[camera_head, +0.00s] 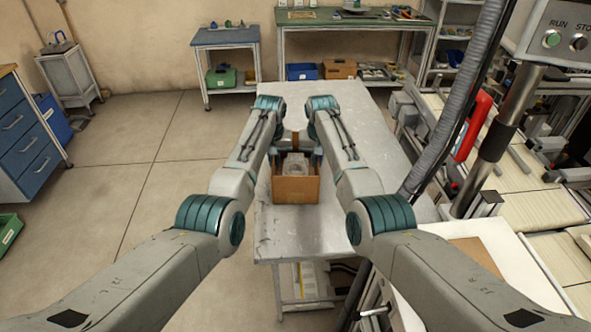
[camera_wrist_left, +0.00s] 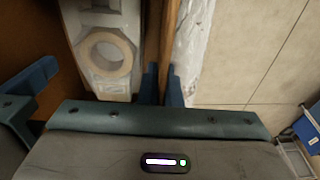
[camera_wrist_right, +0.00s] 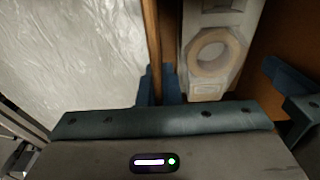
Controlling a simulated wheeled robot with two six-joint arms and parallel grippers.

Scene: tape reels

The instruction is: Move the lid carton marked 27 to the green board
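An open brown carton (camera_head: 296,190) is at the middle of the grey table, with a pale grey piece inside. No number is readable on it, so I cannot tell whether it is marked 27. My left gripper (camera_wrist_left: 162,85) has its blue fingers on both sides of one carton wall (camera_wrist_left: 170,45), closed on it. My right gripper (camera_wrist_right: 158,85) is closed the same way on the opposite wall (camera_wrist_right: 151,40). The pale piece with a round tan ring (camera_wrist_left: 105,54) lies between the walls. I cannot tell whether the carton touches the table.
The grey table (camera_head: 300,235) is bare in front of the carton. A conveyor with a grey hose and post (camera_head: 497,150) stands close on the right. Benches (camera_head: 226,38) stand at the back wall. Open floor (camera_head: 130,160) lies to the left.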

